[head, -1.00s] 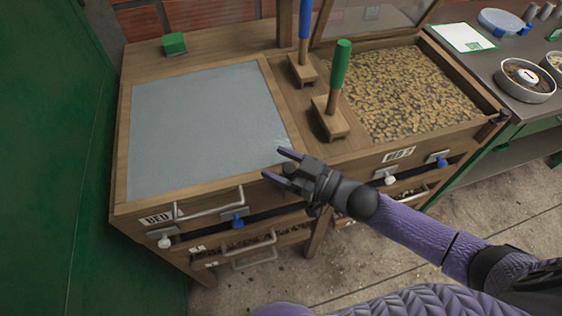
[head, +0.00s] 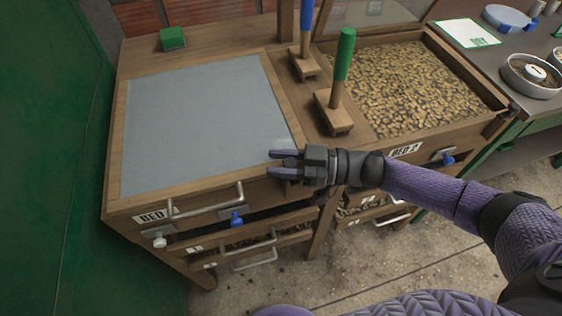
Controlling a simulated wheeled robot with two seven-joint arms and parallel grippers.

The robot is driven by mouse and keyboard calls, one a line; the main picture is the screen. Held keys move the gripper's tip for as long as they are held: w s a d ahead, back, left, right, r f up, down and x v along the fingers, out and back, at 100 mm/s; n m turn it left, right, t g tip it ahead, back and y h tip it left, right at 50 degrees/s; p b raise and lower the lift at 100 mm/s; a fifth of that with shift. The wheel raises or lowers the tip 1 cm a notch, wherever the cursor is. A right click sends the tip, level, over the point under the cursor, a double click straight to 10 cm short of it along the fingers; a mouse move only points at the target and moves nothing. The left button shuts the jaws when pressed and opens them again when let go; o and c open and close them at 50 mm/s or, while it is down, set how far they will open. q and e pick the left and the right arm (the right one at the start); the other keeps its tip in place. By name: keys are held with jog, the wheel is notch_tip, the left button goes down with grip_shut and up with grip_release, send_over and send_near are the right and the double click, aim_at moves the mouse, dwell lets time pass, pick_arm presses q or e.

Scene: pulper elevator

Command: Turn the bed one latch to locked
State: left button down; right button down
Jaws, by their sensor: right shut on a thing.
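The bed one box has a grey lid panel (head: 195,120) in a wooden frame and a BED label (head: 152,216) on its front. My right gripper (head: 280,164) is at the front right corner of this box, its fingers pointing left. My left gripper is not in view.
A blue knob (head: 236,218), a white knob (head: 160,241) and a metal handle (head: 208,205) sit on bed one's front. A green-handled tamper (head: 344,60) stands behind my gripper. Bed two (head: 415,85), filled with brown pieces, is to the right.

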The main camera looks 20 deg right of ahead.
jog(key=shift+c, duration=1.8)
grip_release()
jog(key=v, duration=1)
